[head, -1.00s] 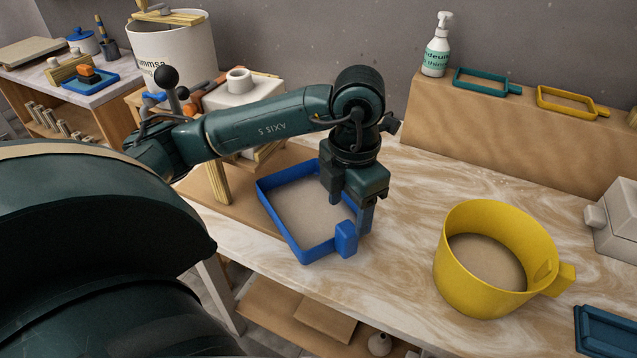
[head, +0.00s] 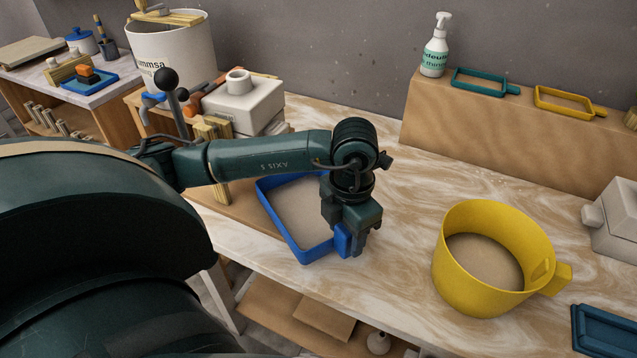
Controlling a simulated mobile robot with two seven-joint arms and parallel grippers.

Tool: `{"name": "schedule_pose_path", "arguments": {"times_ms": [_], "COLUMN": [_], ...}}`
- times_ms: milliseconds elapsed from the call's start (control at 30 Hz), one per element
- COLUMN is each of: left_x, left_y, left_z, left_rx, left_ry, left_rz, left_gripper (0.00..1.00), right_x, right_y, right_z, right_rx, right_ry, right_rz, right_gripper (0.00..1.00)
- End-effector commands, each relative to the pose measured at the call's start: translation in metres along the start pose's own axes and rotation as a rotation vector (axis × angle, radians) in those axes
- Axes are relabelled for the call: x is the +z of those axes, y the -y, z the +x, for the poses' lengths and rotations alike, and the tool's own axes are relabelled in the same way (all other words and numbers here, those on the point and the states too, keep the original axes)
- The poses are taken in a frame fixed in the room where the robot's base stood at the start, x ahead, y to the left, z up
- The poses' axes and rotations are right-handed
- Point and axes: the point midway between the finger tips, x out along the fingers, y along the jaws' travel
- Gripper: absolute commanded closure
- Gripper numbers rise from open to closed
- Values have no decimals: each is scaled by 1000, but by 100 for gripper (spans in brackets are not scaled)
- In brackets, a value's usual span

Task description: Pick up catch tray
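A blue open tray (head: 287,236) with a low rim, a sandy-coloured floor and a blue tab handle (head: 342,241) lies on the worktop in the middle; I take it for the catch tray. My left gripper (head: 352,246) points down at the tray's right front corner, right at the tab. One finger shows just right of the tab; the other is hidden, so I cannot tell whether the fingers touch or grip it. The tray rests flat, and the gripper and wrist cover its right side. My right gripper is not in view.
A large yellow pot (head: 450,270) with a handle stands right of the gripper. A dark blue tray (head: 603,331) lies at the lower right. A wooden ledge (head: 500,135) at the back bears a spray bottle (head: 434,50) and small frames. Marbled worktop is clear between tray and pot.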

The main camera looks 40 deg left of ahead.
Motion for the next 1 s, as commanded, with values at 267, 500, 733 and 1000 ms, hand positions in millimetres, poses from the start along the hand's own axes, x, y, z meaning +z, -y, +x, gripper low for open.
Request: {"name": "schedule_pose_path", "arguments": {"times_ms": [267,500,733,1000], "left_x": [0,0,0,0], "left_y": [0,0,0,0], "left_z": [0,0,-1,-2], "left_rx": [0,-1,0,0], "left_ry": [0,0,2,2], "left_rz": [0,0,0,0], "left_gripper": [72,92,100,100], "right_x": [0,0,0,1], "right_y": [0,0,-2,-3], "right_z": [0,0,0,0], "right_rx": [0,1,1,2], "right_ry": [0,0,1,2], "right_rz": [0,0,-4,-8], "right_gripper": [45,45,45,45]}}
